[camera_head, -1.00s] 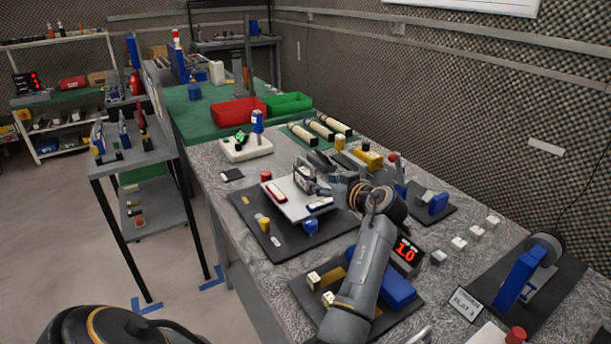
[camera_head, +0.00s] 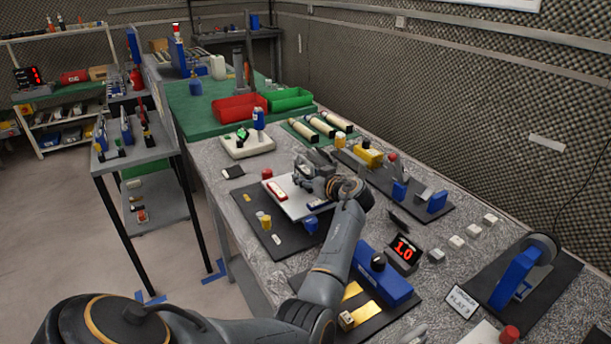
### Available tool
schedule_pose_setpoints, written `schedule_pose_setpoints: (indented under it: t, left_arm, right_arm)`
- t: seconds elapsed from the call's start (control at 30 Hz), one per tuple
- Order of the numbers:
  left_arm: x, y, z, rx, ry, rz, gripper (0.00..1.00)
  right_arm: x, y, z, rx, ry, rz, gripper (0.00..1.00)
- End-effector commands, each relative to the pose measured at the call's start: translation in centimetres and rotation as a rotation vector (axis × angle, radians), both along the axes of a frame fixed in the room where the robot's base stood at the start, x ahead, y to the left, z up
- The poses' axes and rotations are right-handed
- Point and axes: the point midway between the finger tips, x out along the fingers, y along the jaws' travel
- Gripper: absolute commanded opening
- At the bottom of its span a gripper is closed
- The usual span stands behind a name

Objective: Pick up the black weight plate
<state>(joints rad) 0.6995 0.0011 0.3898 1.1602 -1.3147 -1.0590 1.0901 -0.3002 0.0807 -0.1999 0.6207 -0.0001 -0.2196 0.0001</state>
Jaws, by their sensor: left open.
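I cannot single out the black weight plate for certain. A small flat black piece (camera_head: 233,172) lies near the bench's left edge. Another thin dark piece (camera_head: 398,220) sits at a slant behind the red digital display, right of my left wrist. My left gripper (camera_head: 305,174) is open, over the back right part of a white board (camera_head: 290,207) on a dark mat. Its wrist and forearm hide part of the board and mat. I see nothing held in it. My right gripper is not in view.
A red bar (camera_head: 276,192) lies on the white board. The display reading 1.0 (camera_head: 403,254) and a blue block (camera_head: 380,280) stand right of my forearm. Red (camera_head: 240,107) and green (camera_head: 289,99) bins stand farther back. A blue stand with a wheel (camera_head: 520,272) is at right.

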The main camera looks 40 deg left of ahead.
Motion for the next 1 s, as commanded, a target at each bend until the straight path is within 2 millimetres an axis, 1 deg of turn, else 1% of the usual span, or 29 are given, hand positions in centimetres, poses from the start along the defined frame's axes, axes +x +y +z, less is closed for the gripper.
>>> schedule_pose_setpoints:
  t: [0.03,0.07,0.1,0.17,0.2,0.27,0.43,0.47,0.77,0.87,1.0]
  left_arm:
    - [0.0,0.0,0.0,0.0,0.0,0.0,0.47]
    - [0.0,0.0,0.0,0.0,0.0,0.0,0.41]
    - [0.0,0.0,0.0,0.0,0.0,0.0,0.32]
    - [0.0,0.0,0.0,0.0,0.0,0.0,0.2]
    - [0.0,0.0,0.0,0.0,0.0,0.0,0.12]
    - [0.0,0.0,0.0,-0.001,0.001,0.0,0.0]
    - [0.0,0.0,0.0,-0.001,0.001,0.0,0.0]
    - [0.1,0.0,0.5,0.007,-0.005,0.0,0.0]
    - [0.0,0.0,0.5,0.006,-0.005,0.0,0.0]
    - [0.1,0.0,1.0,0.005,-0.007,0.001,0.0]
    - [0.1,0.0,2.3,0.007,-0.009,0.0,0.0]
  right_arm:
    - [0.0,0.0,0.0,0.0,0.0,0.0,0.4]
    - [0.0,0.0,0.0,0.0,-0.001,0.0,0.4]
    - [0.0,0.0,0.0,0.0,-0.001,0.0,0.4]
    - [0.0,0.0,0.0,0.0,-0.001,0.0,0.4]
    - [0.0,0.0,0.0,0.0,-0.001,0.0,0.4]
    - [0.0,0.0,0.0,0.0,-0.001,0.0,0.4]
    - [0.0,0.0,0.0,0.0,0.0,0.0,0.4]
    - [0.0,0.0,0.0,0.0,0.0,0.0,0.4]
    - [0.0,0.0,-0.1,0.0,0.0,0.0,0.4]
    - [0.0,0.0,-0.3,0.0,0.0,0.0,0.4]
    - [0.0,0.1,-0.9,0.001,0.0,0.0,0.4]
